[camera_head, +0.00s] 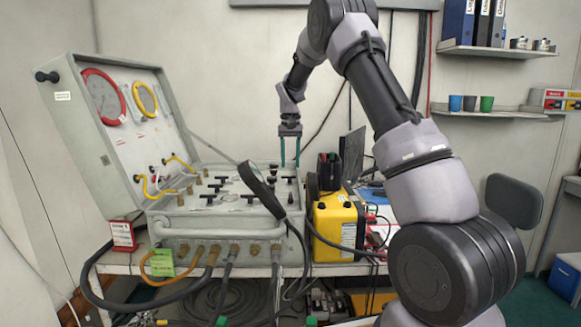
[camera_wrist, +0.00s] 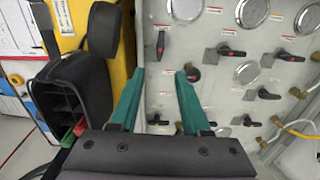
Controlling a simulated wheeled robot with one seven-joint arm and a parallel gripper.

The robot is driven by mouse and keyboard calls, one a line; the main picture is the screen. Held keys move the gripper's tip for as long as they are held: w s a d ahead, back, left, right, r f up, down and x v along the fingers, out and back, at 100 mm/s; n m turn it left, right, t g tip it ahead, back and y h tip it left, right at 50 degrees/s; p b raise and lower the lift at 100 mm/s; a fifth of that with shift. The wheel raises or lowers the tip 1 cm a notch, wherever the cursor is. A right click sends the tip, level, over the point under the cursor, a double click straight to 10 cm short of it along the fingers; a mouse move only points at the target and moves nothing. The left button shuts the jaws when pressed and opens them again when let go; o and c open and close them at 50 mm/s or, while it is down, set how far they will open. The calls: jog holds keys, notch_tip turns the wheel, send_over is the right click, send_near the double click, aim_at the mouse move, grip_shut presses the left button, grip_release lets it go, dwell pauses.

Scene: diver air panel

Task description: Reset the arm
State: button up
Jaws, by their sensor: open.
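My gripper (camera_head: 290,152) hangs from my raised arm over the back right part of the diver air panel (camera_head: 215,226). Its two teal fingers point down and stand apart with nothing between them. In the wrist view my gripper (camera_wrist: 157,92) shows open in front of the grey panel face (camera_wrist: 215,20), which carries several black valve handles with red marks and round silver caps. A black valve handle (camera_wrist: 193,72) lies just beyond the right finger. I cannot tell whether a fingertip touches the panel.
A yellow case (camera_head: 337,225) stands right of the panel, with a black holder (camera_wrist: 80,85) near my left finger. The open lid (camera_head: 110,140) with gauges rises at left. Shelves (camera_head: 495,50) hang at right.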

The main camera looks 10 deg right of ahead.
jog(key=s+d+r+t+y, duration=0.2)
jog(key=s+d+r+t, duration=0.1)
jog(key=s+r, duration=1.4)
jog(key=s+f+m+t, duration=0.1)
jog(key=s+t, duration=0.3)
jog(key=s, duration=1.8)
jog(key=shift+s+d, duration=0.15)
jog(key=shift+d, duration=0.3)
